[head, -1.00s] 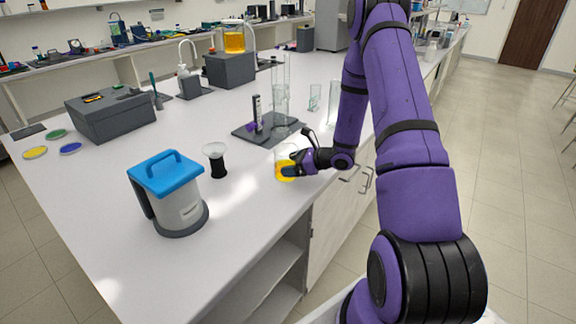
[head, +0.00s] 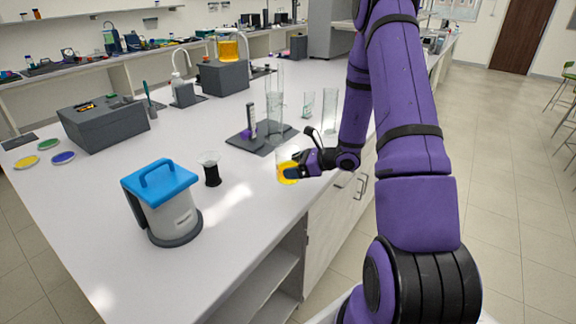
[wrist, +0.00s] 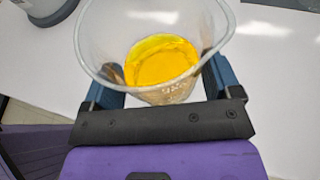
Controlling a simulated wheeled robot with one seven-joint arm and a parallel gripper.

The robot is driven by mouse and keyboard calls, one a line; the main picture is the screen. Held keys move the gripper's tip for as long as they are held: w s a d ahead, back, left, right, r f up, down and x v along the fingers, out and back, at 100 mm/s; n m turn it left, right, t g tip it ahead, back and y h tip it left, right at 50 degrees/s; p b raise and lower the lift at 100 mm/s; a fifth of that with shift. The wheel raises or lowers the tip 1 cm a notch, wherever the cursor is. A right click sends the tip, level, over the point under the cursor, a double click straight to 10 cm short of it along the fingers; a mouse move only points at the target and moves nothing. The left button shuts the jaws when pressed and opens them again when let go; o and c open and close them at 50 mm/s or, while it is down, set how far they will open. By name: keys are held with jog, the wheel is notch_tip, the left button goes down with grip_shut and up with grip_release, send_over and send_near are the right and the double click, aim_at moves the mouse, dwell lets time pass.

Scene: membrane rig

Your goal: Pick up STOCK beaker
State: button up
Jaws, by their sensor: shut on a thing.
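The STOCK beaker (head: 287,166) is a clear beaker with yellow liquid in its lower part. It is near the front edge of the white bench in the head view. In the wrist view the beaker (wrist: 160,45) fills the space between the two blue fingers, with its open rim and yellow liquid seen from above. My gripper (head: 297,168) is shut on the beaker, with a finger on either side (wrist: 158,85). I cannot tell for sure whether the beaker's base touches the bench; its label is not readable.
Behind are a dark stand plate (head: 250,140), tall glass cylinders (head: 329,110) and a grey box (head: 106,124). Bare bench lies between the jug and the front edge.

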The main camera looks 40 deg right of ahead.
jog(key=s+d+r, duration=0.1)
jog(key=s+d, duration=0.2)
jog(key=s, duration=0.9)
jog(key=shift+d, duration=0.25)
jog(key=shift+s+r, duration=0.1)
dwell(1.9)
